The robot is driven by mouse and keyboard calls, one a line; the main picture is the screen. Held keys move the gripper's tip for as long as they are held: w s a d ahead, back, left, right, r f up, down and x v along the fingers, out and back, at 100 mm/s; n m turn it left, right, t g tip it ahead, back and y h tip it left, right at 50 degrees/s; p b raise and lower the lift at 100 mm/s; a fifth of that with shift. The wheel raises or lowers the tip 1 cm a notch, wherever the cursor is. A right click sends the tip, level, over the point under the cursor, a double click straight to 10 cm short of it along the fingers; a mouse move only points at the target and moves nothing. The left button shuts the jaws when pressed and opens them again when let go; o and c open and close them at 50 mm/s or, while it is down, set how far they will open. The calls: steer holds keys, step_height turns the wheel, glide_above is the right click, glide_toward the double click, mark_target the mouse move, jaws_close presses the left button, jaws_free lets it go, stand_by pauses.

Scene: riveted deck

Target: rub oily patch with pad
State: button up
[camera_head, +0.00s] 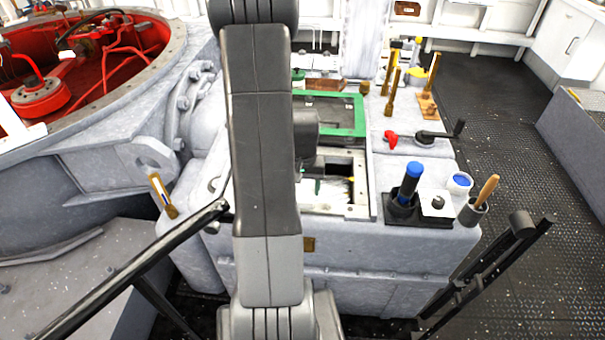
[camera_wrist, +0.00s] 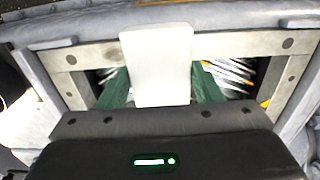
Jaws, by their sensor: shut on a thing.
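My gripper (camera_wrist: 160,88) shows in the wrist view with its green fingers on either side of a white pad (camera_wrist: 158,62). It is shut on this pad, whose broad pale face stands upright in the picture. Beyond the pad is a bolted metal frame around an open hatch (camera_wrist: 280,80), with pale wires or strips inside. In the head view the same hatch (camera_head: 356,210) is in the top of a grey housing, and my arm hides most of my gripper and the pad. I cannot make out an oily patch in either view.
A green-rimmed panel (camera_head: 361,115) lies behind the hatch. Brass levers (camera_head: 390,95) rise behind.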

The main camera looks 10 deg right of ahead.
steer(key=shift+r+p, duration=0.95)
steer(key=shift+r, duration=0.75)
steer(key=shift+f+b, duration=0.25)
steer(key=shift+b, duration=0.3)
steer(key=shift+b, duration=0.3)
